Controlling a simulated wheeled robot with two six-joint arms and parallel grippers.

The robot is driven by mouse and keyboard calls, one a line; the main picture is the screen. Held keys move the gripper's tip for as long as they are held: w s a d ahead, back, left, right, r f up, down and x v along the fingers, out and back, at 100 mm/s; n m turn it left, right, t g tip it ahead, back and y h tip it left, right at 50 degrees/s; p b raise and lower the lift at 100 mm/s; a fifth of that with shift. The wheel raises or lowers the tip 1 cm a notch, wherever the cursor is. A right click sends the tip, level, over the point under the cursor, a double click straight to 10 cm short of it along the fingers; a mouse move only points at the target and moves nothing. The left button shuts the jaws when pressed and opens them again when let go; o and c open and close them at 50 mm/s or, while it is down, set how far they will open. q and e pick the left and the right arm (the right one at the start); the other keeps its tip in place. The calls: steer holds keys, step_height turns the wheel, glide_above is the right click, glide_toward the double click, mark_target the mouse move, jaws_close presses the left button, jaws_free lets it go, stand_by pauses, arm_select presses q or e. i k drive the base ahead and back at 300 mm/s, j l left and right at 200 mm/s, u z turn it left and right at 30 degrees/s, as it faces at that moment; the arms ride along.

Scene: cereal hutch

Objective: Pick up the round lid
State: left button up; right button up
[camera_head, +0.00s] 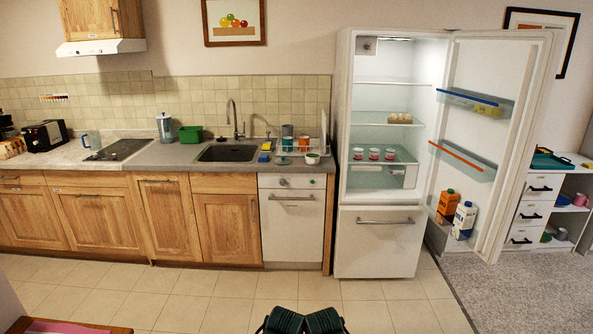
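I cannot make out the round lid with certainty. A small flat round item (283,160) lies on the counter at the front of the dish rack, right of the sink, but it is too small to tell what it is. Two dark ribbed parts at the bottom middle edge look like my own arms. My gripper fingers do not show, and nothing is seen held.
The counter (160,158) bears a sink (228,153), a green tub (191,134), a French press (164,127) and a toaster (44,136). The fridge (376,240) stands open, its door (519,140) swung right. The tiled floor before the counter is clear. A table corner (110,330) shows bottom left.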

mark_target(283, 161)
steer(key=i+u, duration=0.15)
steer(key=i, duration=0.8)
steer(key=i+l+u, duration=0.1)
steer(key=i, duration=0.8)
steer(key=i+j, duration=0.2)
steer(key=i, duration=0.2)
steer(key=i+j+u, duration=0.15)
steer(key=i, duration=0.25)
steer(key=i+j, duration=0.15)
steer(key=i, duration=0.25)
steer(key=i+j, duration=0.25)
steer(key=j, duration=0.2)
steer(key=i+j, duration=0.3)
steer(key=k+j+u, duration=0.05)
steer(key=j, duration=0.05)
